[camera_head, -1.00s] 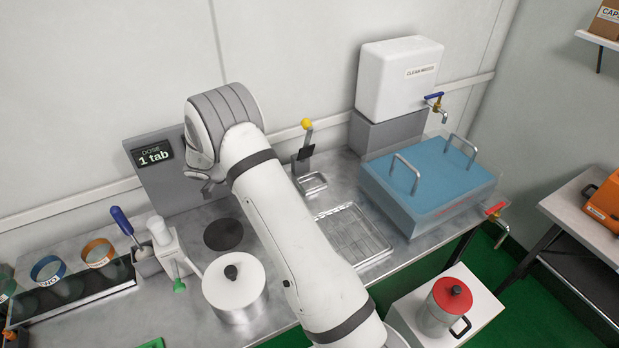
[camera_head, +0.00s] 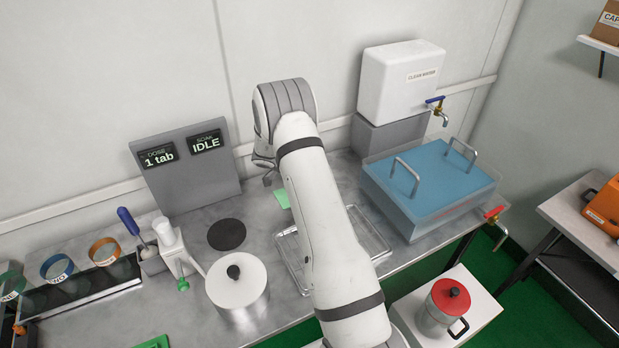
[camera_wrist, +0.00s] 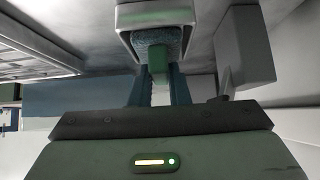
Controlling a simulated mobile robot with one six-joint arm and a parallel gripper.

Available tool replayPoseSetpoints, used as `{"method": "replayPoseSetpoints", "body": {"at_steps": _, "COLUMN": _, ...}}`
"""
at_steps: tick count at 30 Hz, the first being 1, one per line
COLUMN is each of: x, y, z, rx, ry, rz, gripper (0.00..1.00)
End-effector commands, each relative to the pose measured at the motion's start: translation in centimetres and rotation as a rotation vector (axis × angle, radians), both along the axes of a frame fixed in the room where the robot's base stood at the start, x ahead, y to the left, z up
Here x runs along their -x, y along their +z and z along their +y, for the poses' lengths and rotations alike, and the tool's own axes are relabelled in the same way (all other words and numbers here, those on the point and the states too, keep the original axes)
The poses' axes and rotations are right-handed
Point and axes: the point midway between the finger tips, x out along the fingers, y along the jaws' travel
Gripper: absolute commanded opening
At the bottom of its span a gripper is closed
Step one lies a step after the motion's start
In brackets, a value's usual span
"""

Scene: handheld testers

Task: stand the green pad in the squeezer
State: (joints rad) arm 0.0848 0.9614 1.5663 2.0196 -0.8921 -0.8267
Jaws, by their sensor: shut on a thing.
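The green pad (camera_wrist: 158,60) is between the two blue fingers of my gripper (camera_wrist: 158,76), which is shut on it. In the head view, a flat green piece, seemingly this pad (camera_head: 282,198), shows just left of my arm. The wrist view shows a rounded metal tray (camera_wrist: 128,16), seemingly part of the squeezer, beyond the pad, with a grey block (camera_wrist: 246,48) to its right. The pad overlaps the tray's near edge in that view; I cannot tell whether they touch. In the head view my arm hides the squeezer and fingertips.
A wire rack tray (camera_head: 290,262) lies under my arm. A lidded white pot (camera_head: 236,292), a dark round plate (camera_head: 226,234) and a white press-like device (camera_head: 170,245) stand left. The blue water tank (camera_head: 425,180) stands right.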

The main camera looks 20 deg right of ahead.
Motion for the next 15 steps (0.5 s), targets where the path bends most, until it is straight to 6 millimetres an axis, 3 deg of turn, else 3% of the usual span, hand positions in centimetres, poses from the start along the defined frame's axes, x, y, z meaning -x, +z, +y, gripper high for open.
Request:
{"method": "replayPoseSetpoints", "body": {"at_steps": 3, "x": 0.00, "y": -1.12, "z": -0.01, "rx": 0.001, "ry": 0.000, "rz": 0.000, "gripper": 0.00}}
{"method": "replayPoseSetpoints", "body": {"at_steps": 13, "x": 0.01, "y": -1.48, "z": -0.03, "rx": 0.000, "ry": -0.001, "rz": -0.001, "gripper": 0.00}}
{"method": "replayPoseSetpoints", "body": {"at_steps": 14, "x": 0.00, "y": -1.46, "z": -0.04, "rx": 0.000, "ry": -0.001, "rz": -0.001, "gripper": 0.17}}
{"method": "replayPoseSetpoints", "body": {"at_steps": 15, "x": 0.00, "y": -1.44, "z": -0.04, "rx": 0.000, "ry": -0.001, "rz": -0.001, "gripper": 0.20}}
